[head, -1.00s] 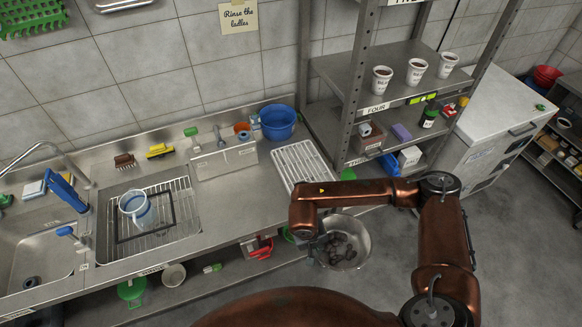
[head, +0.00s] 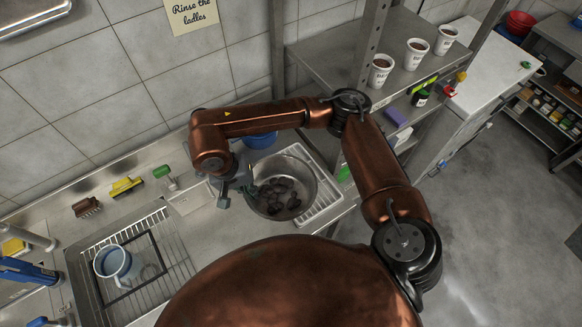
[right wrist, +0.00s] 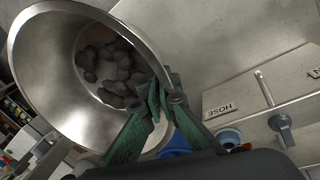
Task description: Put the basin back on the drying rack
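A round steel basin (head: 306,172) with dark lumps (head: 277,195) in it hangs at my right gripper (head: 243,184). The gripper is shut on the basin's rim; the basin (right wrist: 28,60) and the green fingers (right wrist: 152,105) also show in the right wrist view, where the basin looks tilted. In the head view the basin overlaps the white ribbed rack (head: 327,190) on the counter; I cannot tell whether they touch. A wire rack (head: 165,236) with a blue-and-white jug (head: 112,262) lies at the left. My left gripper is out of view.
A blue tub (head: 260,140) is behind my arm, against the wall. Brushes (head: 122,187) lie on the counter at the left. A steel shelf with white cups (head: 381,70) stands at the right. A box labelled HOSE (right wrist: 235,92) is near the gripper.

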